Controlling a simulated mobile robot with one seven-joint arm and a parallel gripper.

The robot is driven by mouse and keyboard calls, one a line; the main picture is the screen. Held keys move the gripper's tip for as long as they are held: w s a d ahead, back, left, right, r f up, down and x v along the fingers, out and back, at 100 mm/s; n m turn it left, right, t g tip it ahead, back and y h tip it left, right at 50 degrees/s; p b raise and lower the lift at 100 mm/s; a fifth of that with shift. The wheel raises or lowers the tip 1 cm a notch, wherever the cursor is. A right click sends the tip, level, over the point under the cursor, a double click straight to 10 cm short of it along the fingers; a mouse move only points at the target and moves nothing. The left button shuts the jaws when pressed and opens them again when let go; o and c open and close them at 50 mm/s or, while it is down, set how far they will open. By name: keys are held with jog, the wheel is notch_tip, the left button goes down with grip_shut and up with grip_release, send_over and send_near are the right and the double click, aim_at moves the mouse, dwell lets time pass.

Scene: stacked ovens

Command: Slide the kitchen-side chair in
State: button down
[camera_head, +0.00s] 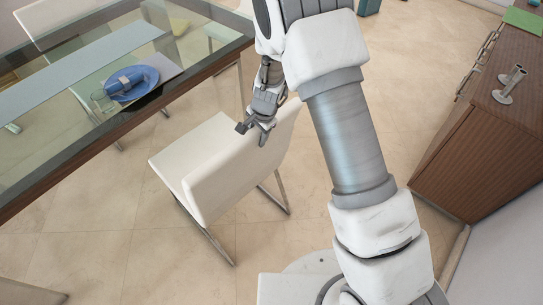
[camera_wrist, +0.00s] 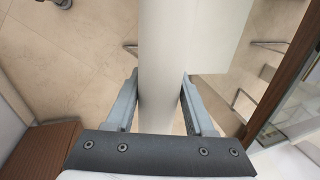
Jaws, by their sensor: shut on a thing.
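A white chair (camera_head: 215,165) with thin metal legs stands in the middle of the head view, beside the glass dining table (camera_head: 100,125). Its seat is turned toward the table and its front corner lies apart from the table edge in the picture. My gripper (camera_head: 254,130) is at the top edge of the chair's backrest. In the wrist view the backrest (camera_wrist: 185,40) runs up between the two fingers, and my gripper (camera_wrist: 160,105) is shut on it. The arm covers the floor to the right of the chair.
A blue plate (camera_head: 132,84) with a napkin and a glass sits on the table. A wooden cabinet (camera_head: 480,150) stands at the right. Other white chairs (camera_head: 55,14) are at the table's far side. Tiled floor (camera_head: 100,240) is open in front of the table.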

jog(key=shift+w+a+p, duration=0.2)
jog(key=shift+a+p, duration=0.1)
jog(key=shift+a, duration=0.15)
jog(key=w+a+p, duration=0.2)
jog(key=w+a, duration=0.3)
jog(key=a, duration=0.1)
jog(key=shift+a, duration=0.3)
jog(key=w+a+b, duration=0.2)
jog(key=w+a, duration=0.3)
jog(key=a, duration=0.2)
jog(key=shift+w, duration=0.2)
dwell(0.6)
